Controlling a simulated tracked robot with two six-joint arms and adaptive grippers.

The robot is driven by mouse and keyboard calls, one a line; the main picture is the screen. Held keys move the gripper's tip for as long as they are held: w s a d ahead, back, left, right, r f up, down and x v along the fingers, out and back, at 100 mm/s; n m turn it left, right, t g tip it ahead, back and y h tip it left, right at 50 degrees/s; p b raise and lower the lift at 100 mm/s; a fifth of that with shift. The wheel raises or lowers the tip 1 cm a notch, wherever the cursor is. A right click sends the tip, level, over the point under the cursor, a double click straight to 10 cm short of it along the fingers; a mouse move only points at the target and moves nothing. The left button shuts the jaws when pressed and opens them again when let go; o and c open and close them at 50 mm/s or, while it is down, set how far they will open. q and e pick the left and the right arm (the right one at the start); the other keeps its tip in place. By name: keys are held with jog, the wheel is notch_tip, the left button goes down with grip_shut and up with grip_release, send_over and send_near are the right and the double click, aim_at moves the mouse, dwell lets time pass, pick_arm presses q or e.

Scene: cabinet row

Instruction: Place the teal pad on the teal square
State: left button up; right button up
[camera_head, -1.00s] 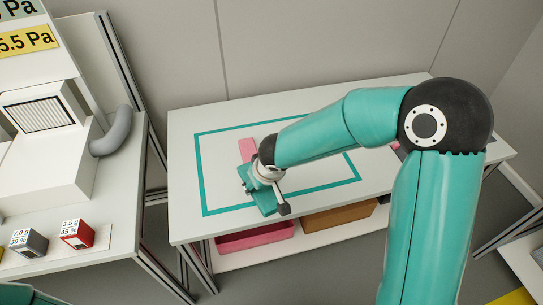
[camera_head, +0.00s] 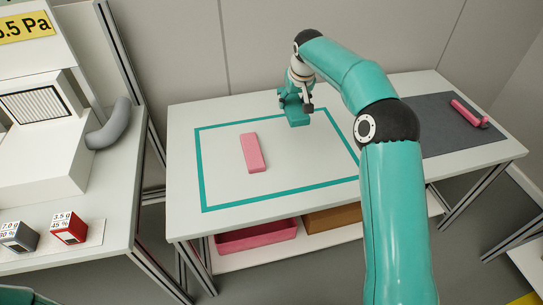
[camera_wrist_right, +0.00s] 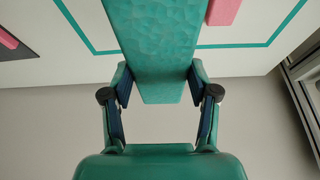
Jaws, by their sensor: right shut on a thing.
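My right gripper (camera_head: 296,92) is shut on the teal pad (camera_head: 298,117) near the back edge of the white table. In the right wrist view, the teal pad (camera_wrist_right: 158,45) is a long block between the two fingers. The teal square (camera_head: 280,194) is an outline on the tabletop. The held pad is over or near its far side; its exact height above the table is hard to tell. A pink pad (camera_head: 253,153) lies inside the outline, left of the gripper. My left gripper is not in view.
A dark grey mat (camera_head: 450,140) with a pink object (camera_head: 468,113) lies at the table's right end. A pink bin (camera_head: 255,237) and a brown box (camera_head: 332,218) sit on the lower shelf. A bench with white equipment (camera_head: 50,130) stands left. The outline's front area is clear.

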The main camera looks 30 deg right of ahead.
aim_at(299, 97)
jog(key=d, duration=0.1)
jog(key=w+d+r, duration=0.1)
jog(key=d, duration=0.1)
jog(key=shift+r+b, duration=0.2)
jog(key=shift+b, duration=0.15)
jog(key=shift+s+d+f+b, duration=0.1)
jog(key=shift+f+b, duration=0.2)
jog(key=shift+b, duration=0.05)
notch_tip(299, 97, down, 14)
jog(key=b, duration=0.3)
jog(key=shift+f, duration=2.4)
